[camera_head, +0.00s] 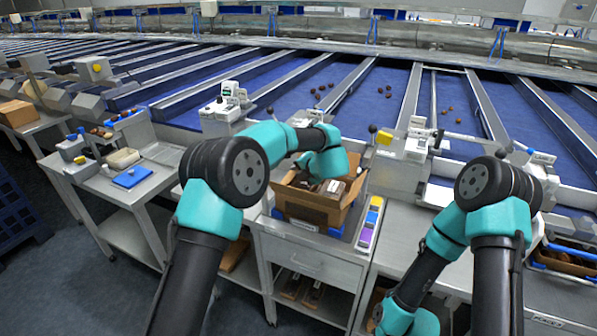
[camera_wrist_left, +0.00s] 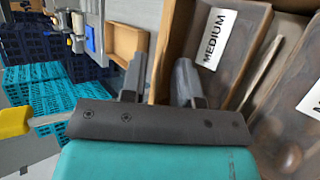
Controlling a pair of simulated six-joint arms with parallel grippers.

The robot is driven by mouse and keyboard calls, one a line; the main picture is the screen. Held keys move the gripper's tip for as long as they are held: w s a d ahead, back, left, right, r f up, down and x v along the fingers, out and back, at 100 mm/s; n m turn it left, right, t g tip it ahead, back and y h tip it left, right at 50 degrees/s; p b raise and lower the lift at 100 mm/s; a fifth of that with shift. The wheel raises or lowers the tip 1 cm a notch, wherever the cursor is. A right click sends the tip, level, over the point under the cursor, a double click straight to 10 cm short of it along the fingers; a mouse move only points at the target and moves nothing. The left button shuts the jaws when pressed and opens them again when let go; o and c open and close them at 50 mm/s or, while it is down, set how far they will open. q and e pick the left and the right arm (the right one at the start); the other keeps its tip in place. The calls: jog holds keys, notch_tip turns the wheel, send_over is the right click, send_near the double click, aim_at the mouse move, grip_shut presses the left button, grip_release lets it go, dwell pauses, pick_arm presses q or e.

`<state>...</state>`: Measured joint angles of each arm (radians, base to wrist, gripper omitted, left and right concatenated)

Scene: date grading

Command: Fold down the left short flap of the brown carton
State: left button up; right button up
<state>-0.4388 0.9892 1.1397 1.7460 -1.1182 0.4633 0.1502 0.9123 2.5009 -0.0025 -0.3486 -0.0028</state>
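The open brown carton (camera_head: 307,214) stands on the middle cart, with flaps up; its right flap (camera_head: 354,190) stands upright. Dark packs lie inside; in the left wrist view, packs labelled MEDIUM (camera_wrist_left: 228,62) show beside the carton wall (camera_wrist_left: 170,42). My left gripper (camera_head: 322,184) is low over the carton's left part. In the wrist view its two fingers (camera_wrist_left: 160,80) are apart, with the wall edge running down between them. Whether they touch it, I cannot tell. The left short flap is mostly hidden by my left arm. My right gripper is outside the picture, below the right forearm.
A strip of coloured blocks (camera_head: 369,225) lies right of the carton. A blue tablet (camera_head: 132,177) and a shallow container (camera_head: 123,158) lie on the left cart. A scale (camera_head: 228,105) stands behind. The steel top right of the carton (camera_head: 400,245) is mostly clear.

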pick_arm(q)
jog(key=shift+w+a+f, duration=0.25)
jog(key=shift+c, duration=0.2)
grip_shut()
